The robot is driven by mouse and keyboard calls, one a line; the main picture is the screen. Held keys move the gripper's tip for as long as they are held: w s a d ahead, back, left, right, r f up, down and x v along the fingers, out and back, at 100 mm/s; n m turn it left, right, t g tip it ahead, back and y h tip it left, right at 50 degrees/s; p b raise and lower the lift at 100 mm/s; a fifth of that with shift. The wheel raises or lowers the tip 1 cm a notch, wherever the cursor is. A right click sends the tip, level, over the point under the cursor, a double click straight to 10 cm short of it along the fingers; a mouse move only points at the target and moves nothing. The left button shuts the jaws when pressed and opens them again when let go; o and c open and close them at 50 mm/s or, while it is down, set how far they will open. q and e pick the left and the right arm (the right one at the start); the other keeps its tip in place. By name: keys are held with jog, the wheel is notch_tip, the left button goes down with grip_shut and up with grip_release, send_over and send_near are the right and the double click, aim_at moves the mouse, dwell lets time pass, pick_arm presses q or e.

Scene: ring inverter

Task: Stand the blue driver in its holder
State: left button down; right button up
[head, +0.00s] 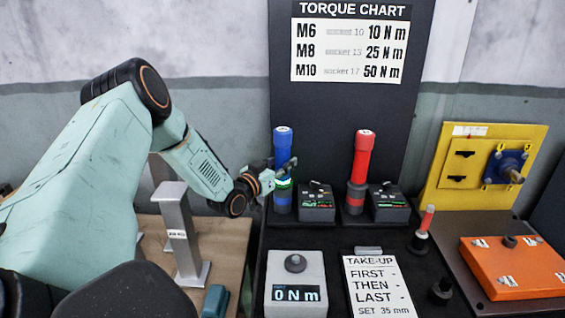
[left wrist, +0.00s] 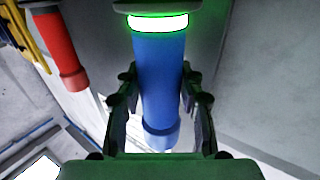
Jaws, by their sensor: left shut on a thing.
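The blue driver (head: 283,142) stands upright at the left of the black bench, in front of the dark back panel. My left gripper (head: 286,172) is shut around its middle, coming in from the left. In the left wrist view the blue driver (left wrist: 158,95) lies between the two fingers of the left gripper (left wrist: 157,78), with a glowing white-green ring beyond them. The driver's lower end is near the bench; whether it is seated in a holder I cannot tell. My right gripper is not in view.
A red driver (head: 362,155) stands to the right, also in the wrist view (left wrist: 56,50). Small black boxes (head: 317,203) (head: 388,205) sit beside the drivers. A grey display box (head: 296,265) reads 0 N m. A metal post (head: 178,235) stands left; an orange box (head: 510,270) lies right.

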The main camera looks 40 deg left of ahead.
pick_arm(q)
jog(key=shift+w+f, duration=0.1)
jog(key=shift+f, duration=0.05)
dwell(0.8)
jog(key=c, duration=1)
grip_release()
jog(key=shift+o, duration=1.2)
jog(key=shift+f, duration=0.1)
jog(key=shift+d+f, duration=0.1)
jog(key=shift+f, duration=0.05)
jog(key=shift+s+d, duration=0.15)
jog(key=shift+s, duration=3)
jog(key=shift+s+d, duration=0.2)
jog(key=shift+s, duration=0.45)
